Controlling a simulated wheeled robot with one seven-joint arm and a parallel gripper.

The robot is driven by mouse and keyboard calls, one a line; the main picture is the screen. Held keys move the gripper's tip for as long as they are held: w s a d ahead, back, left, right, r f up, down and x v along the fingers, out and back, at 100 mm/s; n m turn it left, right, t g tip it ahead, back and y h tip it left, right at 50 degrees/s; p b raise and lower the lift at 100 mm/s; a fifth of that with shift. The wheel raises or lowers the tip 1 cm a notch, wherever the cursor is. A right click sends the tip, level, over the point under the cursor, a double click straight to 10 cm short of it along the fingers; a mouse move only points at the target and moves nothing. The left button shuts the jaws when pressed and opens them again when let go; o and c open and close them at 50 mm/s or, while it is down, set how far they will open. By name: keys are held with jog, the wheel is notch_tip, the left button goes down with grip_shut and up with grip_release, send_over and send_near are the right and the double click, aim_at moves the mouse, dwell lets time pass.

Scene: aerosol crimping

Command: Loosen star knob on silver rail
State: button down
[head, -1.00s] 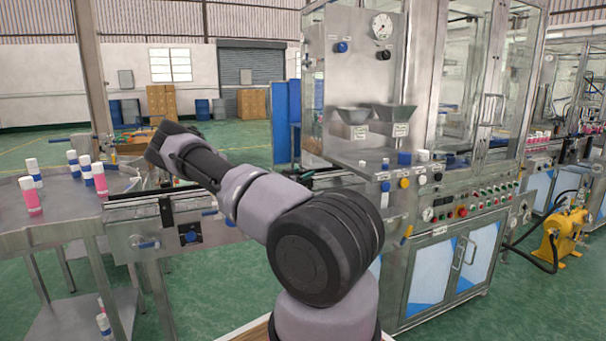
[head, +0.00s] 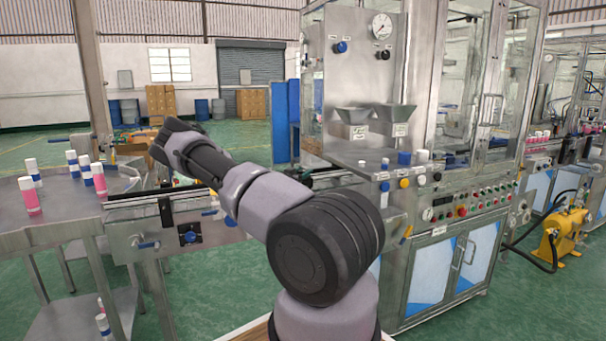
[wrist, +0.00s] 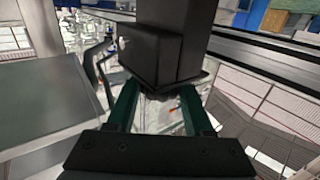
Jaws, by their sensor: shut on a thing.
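My gripper (wrist: 161,93) shows in the wrist view with its two dark green fingers reaching up to the underside of a black block (wrist: 165,42). The fingers are shut on a small dark part below that block, which I take to be the star knob (wrist: 163,95); its shape is mostly hidden. A long rail (wrist: 265,58) runs diagonally behind the block to the right. In the head view my arm reaches left over the conveyor with its silver rail (head: 150,199). The gripper and the held knob are hidden behind my wrist there.
A steel table (head: 55,212) at the left carries several pink and blue-banded white-capped cans (head: 30,198). The conveyor front has a blue knob (head: 190,237) and a blue-handled lever (head: 146,243). The crimping machine (head: 358,80) stands right of my arm.

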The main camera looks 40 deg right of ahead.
jog(key=n+t+y, duration=0.1)
jog(key=t, duration=0.1)
jog(key=n+t+y, duration=0.1)
jog(key=n+t, duration=0.1)
jog(key=shift+s+d+t+y, duration=0.1)
jog(key=shift+t+y, duration=0.2)
jog(key=shift+y, duration=0.1)
jog(key=n+t+y, duration=0.3)
jog(key=n+y, duration=0.1)
jog(key=shift+r+t, duration=0.1)
jog(key=shift+t, duration=0.2)
jog(key=shift+w+a+n+t+y, duration=0.1)
jog(key=shift+n+t+y, duration=0.5)
jog(key=shift+n+y, duration=0.75)
jog(key=shift+w+a+n+t+y, duration=0.1)
jog(key=shift+n+t+y, duration=0.6)
jog(key=shift+y, duration=1.15)
jog(key=shift+n, duration=0.25)
jog(key=shift+c, duration=1.4)
grip_release()
jog(key=s+a, duration=0.2)
jog(key=s, duration=0.8)
jog(key=shift+s, duration=0.3)
